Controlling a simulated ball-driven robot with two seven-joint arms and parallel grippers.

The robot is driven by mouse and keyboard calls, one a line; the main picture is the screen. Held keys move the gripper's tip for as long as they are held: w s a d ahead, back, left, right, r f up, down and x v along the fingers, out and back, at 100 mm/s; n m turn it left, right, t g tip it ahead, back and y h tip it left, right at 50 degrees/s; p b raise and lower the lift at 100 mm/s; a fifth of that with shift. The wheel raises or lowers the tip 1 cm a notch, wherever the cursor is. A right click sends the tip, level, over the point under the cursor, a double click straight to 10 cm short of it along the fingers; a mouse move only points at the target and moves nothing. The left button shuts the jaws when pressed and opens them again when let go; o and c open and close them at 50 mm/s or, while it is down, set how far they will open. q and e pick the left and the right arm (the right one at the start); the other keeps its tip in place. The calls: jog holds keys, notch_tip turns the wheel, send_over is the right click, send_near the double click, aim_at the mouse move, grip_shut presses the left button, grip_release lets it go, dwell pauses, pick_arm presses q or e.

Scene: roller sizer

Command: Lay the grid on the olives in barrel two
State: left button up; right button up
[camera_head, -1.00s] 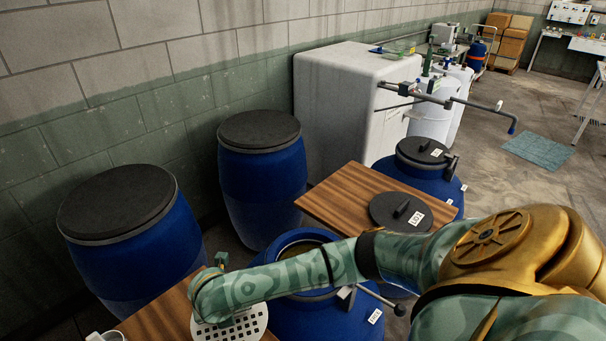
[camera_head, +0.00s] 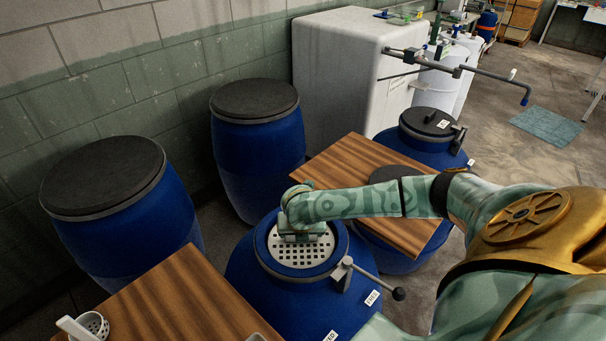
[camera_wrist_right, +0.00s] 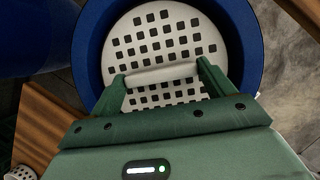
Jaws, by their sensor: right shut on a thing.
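The white perforated grid (camera_head: 303,252) is at the mouth of the open blue barrel (camera_head: 290,308), framed by its round rim. My right gripper (camera_wrist_right: 163,75) is above the grid, shut on the pale handle bar that stands up from its middle. In the right wrist view the grid (camera_wrist_right: 150,35) lies inside the blue ring of the barrel (camera_wrist_right: 247,45). I cannot tell whether it rests on the olives or hangs above them. The olives are hidden. My left gripper is out of view.
A wooden board (camera_head: 180,310) at the front left holds a white perforated cup (camera_head: 95,324). Another board (camera_head: 345,165) behind the barrel carries a dark lid, partly covered by my arm. A clamp lever (camera_head: 370,280) sticks out from the barrel's right side. Closed blue barrels (camera_head: 255,150) stand behind.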

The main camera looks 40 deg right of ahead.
jog(key=shift+f, duration=0.55)
notch_tip(320, 180, down, 4)
jog(key=shift+r+b, duration=0.1)
jog(key=shift+b, duration=0.65)
jog(key=shift+r, duration=0.1)
jog(key=o, duration=1.1)
jog(key=p+v, duration=0.4)
jog(key=v, duration=0.6)
jog(key=shift+r, duration=0.4)
jog(key=shift+s+a+r+p, duration=0.2)
jog(key=shift+r+p, duration=0.2)
jog(key=shift+r, duration=0.15)
